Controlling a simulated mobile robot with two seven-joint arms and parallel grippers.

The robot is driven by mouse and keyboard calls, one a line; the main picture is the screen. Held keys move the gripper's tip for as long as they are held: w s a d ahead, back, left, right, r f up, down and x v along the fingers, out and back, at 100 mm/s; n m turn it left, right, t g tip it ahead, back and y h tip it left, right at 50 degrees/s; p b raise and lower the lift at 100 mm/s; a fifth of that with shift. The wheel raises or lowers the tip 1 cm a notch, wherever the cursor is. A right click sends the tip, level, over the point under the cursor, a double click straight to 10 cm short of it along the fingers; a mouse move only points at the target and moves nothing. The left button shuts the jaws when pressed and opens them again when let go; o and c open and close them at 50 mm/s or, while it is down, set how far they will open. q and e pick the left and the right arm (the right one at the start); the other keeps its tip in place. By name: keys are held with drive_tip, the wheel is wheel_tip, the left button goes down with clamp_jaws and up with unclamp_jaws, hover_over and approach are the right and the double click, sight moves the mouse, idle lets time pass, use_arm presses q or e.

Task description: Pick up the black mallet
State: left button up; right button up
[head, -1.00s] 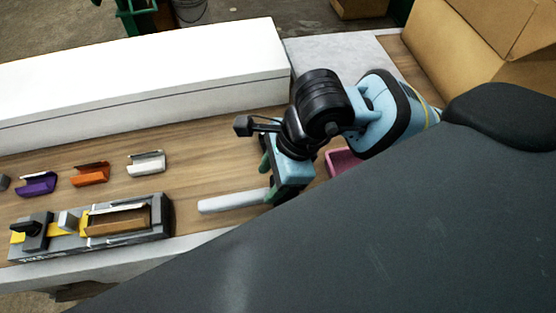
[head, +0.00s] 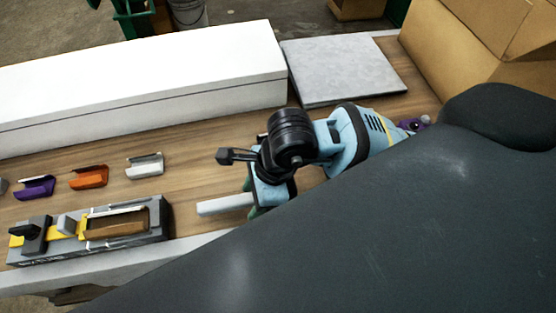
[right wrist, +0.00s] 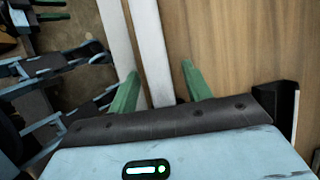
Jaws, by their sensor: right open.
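No black mallet head can be made out in either view. A pale rod (head: 222,205) lies on the bench near its front edge. It could be a handle, but its right end is hidden behind my right gripper (head: 251,197). In the right wrist view my right gripper (right wrist: 158,75) is open, with its green fingers on either side of the pale rod (right wrist: 151,45). Whether they touch it cannot be told. My left gripper is not seen in either view.
A grey tool block (head: 155,225) with yellow parts sits left on the wooden bench (head: 200,150). Purple (head: 36,188), orange (head: 88,177) and white (head: 145,165) clips lie behind it. A long white box (head: 140,85), grey slab (head: 345,72) and cardboard box (head: 430,45) stand farther back.

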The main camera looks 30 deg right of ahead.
clamp_jaws()
drive_tip(key=shift+r, duration=0.15)
